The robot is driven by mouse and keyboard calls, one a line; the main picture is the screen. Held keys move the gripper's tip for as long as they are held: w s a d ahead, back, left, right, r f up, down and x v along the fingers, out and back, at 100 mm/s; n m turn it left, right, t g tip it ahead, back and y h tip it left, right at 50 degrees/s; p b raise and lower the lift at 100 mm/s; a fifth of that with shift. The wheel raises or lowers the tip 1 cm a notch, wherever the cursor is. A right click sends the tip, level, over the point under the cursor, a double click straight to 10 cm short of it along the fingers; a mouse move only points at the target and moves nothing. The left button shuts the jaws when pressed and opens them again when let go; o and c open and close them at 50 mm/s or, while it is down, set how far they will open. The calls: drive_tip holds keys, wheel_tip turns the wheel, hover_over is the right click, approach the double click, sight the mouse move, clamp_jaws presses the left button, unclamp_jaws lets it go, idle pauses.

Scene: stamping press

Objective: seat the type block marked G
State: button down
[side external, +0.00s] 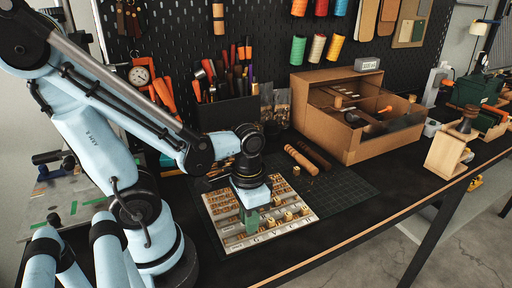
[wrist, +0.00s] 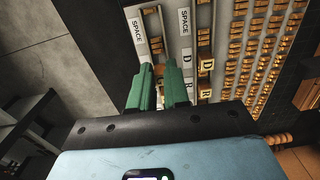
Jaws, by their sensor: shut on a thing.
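My gripper (side external: 252,222) reaches down over the near left part of the pale type tray (side external: 224,226). In the wrist view its two green fingers (wrist: 161,88) stand close together with a narrow gap. They are shut on a small block, mostly hidden between them; its letter cannot be read, so I cannot tell whether it is the G block. The tray also shows in the wrist view (wrist: 174,42), with slots labelled SPACE. Blocks marked D (wrist: 205,66) and R (wrist: 205,88) sit right of the fingers. Whether the held block touches the tray is unclear.
Several larger wooden blocks (side external: 288,216) stand in the tray's near rows, right of my gripper. Rows of small gold type (wrist: 240,50) fill another part. A dark cutting mat (side external: 345,190), a wooden-handled tool (side external: 300,159) and a cardboard box (side external: 345,145) lie beyond.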

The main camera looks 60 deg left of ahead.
drive_tip(key=shift+f, duration=0.85)
drive_tip(key=c, duration=1)
unclamp_jaws()
drive_tip(key=shift+r, duration=6.05)
drive_tip(key=shift+w+d+t, duration=0.15)
drive_tip(key=shift+w+t, duration=3.45)
drive_tip(key=shift+w, duration=0.7)
